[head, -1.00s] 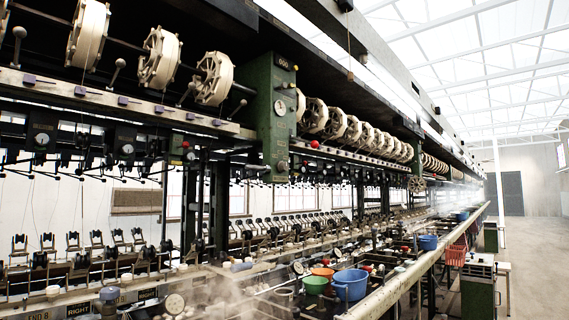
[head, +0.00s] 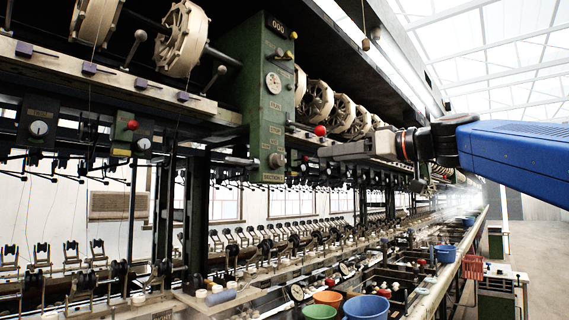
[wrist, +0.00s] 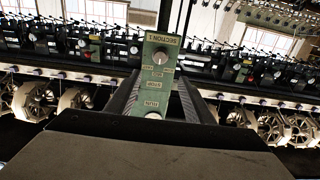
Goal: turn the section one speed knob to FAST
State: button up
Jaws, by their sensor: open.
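The section one speed knob (head: 277,160) is a small grey round knob low on the front of a green column (head: 262,110). It also shows in the wrist view as a knob (wrist: 160,58) beside the label SECTION 1, which appears upside down. Where its pointer aims is too small to tell. My gripper (head: 322,152) is to the right of the knob in the head view, apart from it. In the wrist view my gripper (wrist: 158,80) has its two dark fingers spread on either side of the column panel, with nothing between them touching.
A red ball-ended lever (head: 320,130) stands out just right of the column, near my gripper. A gauge (head: 273,83) is higher on the column. Reels (head: 183,38) line the top. Blue (head: 366,306) and orange (head: 327,298) basins are below. An aisle is free at right.

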aim_at(281, 161)
jog(key=x, duration=1.7)
jog(key=c, duration=0.9)
jog(key=shift+o, duration=0.2)
jog(key=shift+m, duration=0.3)
jog(key=m, duration=0.3)
jog(key=shift+m, duration=0.3)
jog(key=shift+a+m, duration=0.1)
jog(key=shift+m, duration=2.2)
